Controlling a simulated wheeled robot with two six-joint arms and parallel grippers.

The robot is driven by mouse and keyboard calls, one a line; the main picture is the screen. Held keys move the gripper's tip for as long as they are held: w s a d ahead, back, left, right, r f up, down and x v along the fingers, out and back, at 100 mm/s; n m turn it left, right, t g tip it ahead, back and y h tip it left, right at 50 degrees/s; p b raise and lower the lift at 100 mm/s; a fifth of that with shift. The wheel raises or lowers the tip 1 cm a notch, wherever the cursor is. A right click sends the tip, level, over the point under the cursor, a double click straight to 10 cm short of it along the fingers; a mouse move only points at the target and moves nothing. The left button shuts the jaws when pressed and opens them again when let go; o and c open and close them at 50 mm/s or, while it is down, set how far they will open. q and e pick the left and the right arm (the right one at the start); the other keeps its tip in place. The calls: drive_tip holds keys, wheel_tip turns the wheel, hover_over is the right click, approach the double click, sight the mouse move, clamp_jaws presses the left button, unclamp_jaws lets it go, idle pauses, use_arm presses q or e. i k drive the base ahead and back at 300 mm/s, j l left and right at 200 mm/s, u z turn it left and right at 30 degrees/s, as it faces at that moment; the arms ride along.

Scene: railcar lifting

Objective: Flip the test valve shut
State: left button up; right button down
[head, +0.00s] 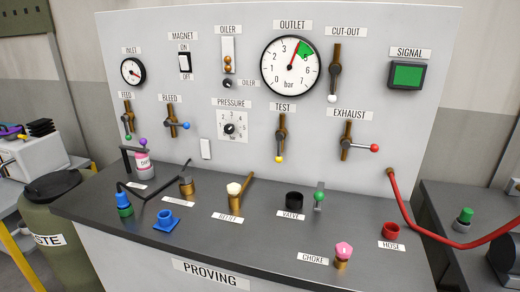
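The test valve (281,130) is on the grey upright panel, under the TEST label (283,107), just right of the panel's middle. It sits on a short vertical brown pipe. Its lever points down, in line with the pipe, and ends in a yellow knob (278,159). Nothing covers the valve. Neither of my grippers shows in the head view.
The exhaust valve (346,142), with a sideways lever and red knob, is to the right. The cut-out valve (335,70) is above right; the pressure dial (231,126) is left. Below, the dark bench (270,238) holds several small parts. A red hose (412,212) hangs at right.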

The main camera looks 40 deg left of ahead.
sight(280, 136)
drive_tip(key=u, duration=1)
drive_tip(key=j+u, duration=0.1)
drive_tip(key=j, duration=0.25)
